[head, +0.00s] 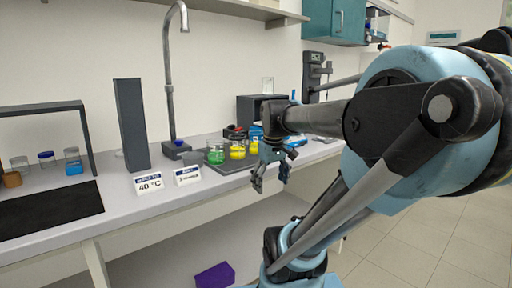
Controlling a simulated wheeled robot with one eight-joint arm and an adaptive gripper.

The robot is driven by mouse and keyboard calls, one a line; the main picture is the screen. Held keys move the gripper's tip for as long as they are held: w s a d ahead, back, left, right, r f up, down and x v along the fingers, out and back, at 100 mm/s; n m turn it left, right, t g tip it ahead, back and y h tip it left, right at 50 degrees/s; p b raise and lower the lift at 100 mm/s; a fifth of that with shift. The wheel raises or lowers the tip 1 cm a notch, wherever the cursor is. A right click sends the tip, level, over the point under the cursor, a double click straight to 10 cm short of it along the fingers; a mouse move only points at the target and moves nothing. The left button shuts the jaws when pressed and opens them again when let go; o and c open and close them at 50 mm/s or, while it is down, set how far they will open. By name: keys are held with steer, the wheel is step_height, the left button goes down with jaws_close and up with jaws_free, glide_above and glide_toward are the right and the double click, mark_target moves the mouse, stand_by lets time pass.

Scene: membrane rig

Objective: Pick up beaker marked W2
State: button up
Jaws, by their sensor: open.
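Several small beakers stand on a dark mat (234,167) on the bench. One holds green liquid (215,156), and one to its right holds yellow liquid (237,152). Another yellow one with a blue patch (255,146) is farther right, partly hidden by my arm. No W2 mark is legible on any beaker, so I cannot tell which is W2. My gripper (270,184) is open and empty. It points down at the bench's front edge, in front and to the right of the beakers, apart from them.
Two label cards, one reading 40 °C (149,184) and another (187,175), stand left of the mat. A tall grey column (131,124) and a tap (170,90) rise behind. More glassware (73,161) stands far left. A purple box (215,275) is below the bench.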

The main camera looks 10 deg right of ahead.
steer(key=w+r+n+g, duration=0.1)
steer(key=w+r+n, duration=0.5)
steer(key=w+r, duration=0.7)
steer(key=w+r+n+g, duration=0.1)
steer(key=w+r+n, duration=0.5)
steer(key=w+r, duration=0.7)
steer(key=f, duration=0.6)
steer(key=w+f, duration=0.1)
steer(key=f, duration=0.6)
steer(key=w+f, duration=0.1)
steer(key=f, duration=0.6)
steer(key=shift+w+f, duration=0.1)
steer(key=shift+w, duration=0.15)
steer(key=c, duration=1.3)
steer(key=shift+c, duration=0.2)
